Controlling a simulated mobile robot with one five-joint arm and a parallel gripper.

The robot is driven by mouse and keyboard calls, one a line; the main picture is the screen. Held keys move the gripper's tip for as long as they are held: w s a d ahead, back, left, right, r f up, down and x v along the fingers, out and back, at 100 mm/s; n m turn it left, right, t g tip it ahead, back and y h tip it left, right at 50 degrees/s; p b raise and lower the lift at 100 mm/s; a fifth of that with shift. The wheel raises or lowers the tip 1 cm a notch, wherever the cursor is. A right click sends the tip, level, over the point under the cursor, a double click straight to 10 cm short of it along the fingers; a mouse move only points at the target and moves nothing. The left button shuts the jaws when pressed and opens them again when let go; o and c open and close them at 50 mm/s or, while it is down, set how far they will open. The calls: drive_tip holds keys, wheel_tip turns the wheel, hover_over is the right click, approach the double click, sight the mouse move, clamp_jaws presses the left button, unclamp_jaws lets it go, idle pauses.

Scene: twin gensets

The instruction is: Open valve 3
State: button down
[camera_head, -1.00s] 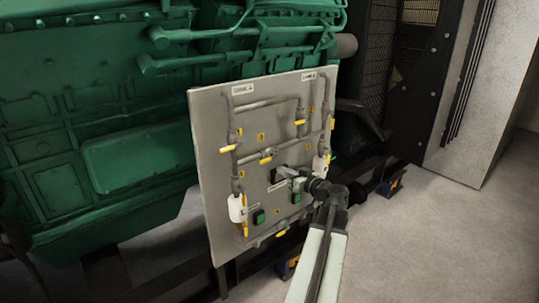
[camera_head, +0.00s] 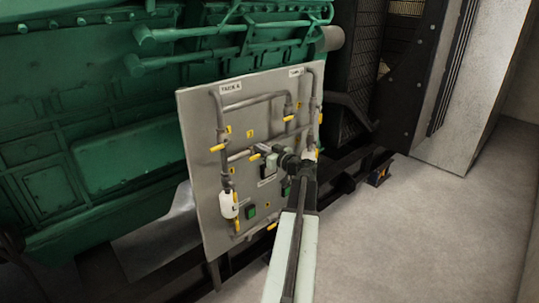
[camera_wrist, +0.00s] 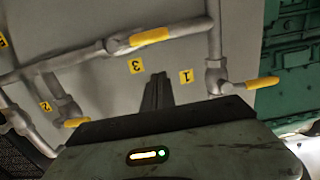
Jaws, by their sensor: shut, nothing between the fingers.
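Valve 3 sits on the middle cross pipe of the grey panel (camera_head: 205,160). Its yellow handle (camera_wrist: 150,36) lies roughly along the pipe, beside the yellow "3" label (camera_wrist: 136,66) in the wrist view. In the head view a yellow handle (camera_head: 255,157) shows just left of my gripper (camera_head: 264,152), which partly hides the cross pipe. My gripper's dark fingers (camera_wrist: 160,78) are shut and empty, in front of the panel between the "3" and "1" labels. The handle is beyond the fingertips in the wrist view; I cannot tell the gap in depth.
Valve 1's yellow handle (camera_wrist: 262,82) sticks out across its pipe at the right. Valve 2's handle (camera_wrist: 75,123) is at the lower left. A white bottle-like part (camera_head: 228,205) and a green button (camera_head: 250,212) are lower on the panel. A green engine (camera_head: 90,110) stands behind.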

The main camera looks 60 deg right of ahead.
sight(259, 156)
drive_tip(key=shift+w+d+f+b, duration=0.1)
drive_tip(key=shift+w+f+b, duration=0.1)
drive_tip(key=shift+f+b, duration=0.8)
drive_tip(key=shift+w+d+f+b, duration=0.1)
drive_tip(key=shift+w+f+b, duration=0.05)
drive_tip(key=shift+f+b, duration=0.8)
